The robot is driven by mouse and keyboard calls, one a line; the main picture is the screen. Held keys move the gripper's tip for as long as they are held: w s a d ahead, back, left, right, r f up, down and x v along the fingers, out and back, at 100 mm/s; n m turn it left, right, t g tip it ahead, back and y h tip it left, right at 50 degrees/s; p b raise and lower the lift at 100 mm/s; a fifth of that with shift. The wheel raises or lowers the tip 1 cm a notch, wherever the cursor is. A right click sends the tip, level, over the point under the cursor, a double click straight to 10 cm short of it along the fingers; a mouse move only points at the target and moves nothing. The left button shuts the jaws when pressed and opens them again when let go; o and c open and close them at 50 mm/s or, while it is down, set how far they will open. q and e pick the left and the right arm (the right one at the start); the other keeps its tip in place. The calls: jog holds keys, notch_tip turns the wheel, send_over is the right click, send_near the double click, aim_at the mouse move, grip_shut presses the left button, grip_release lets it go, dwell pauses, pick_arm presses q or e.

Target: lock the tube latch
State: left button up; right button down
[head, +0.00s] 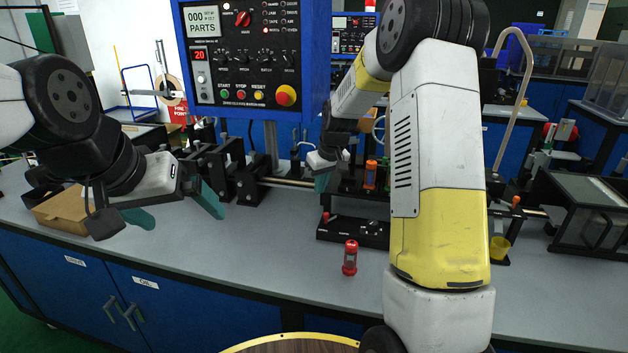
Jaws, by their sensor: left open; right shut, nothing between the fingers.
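I cannot single out the tube latch with certainty. A black fixture (352,230) stands mid-bench, with a small orange-red knob (326,217) at its left end and dark round parts on its front base. An orange cylinder (370,174) stands upright in its rear part. A small red-capped tube (350,258) stands upright on the bench in front of the fixture, apart from it. My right gripper (322,180) is shut and empty, above and behind the fixture's left end. My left gripper (178,210) is open and empty over the bench at left. My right arm hides the fixture's right side.
A blue control panel (243,60) hangs over the bench's back. Black brackets (235,170) and a metal rod stand behind my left gripper. A cardboard box (62,210) lies at left. A yellow cup (499,247) and a dark clear-topped case (590,210) are at right. The front-left bench is clear.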

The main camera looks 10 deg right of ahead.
aim_at(328, 215)
jog(key=x, duration=0.6)
jog(key=shift+s, duration=0.1)
jog(key=shift+s+d+f, duration=0.1)
jog(key=shift+s+d, duration=0.15)
jog(key=shift+s, duration=0.35)
jog(key=shift+s+d, duration=0.2)
jog(key=shift+s, duration=0.4)
jog(key=shift+s+d+f, duration=0.1)
jog(key=shift+s+d, duration=0.15)
jog(key=shift+s, duration=0.35)
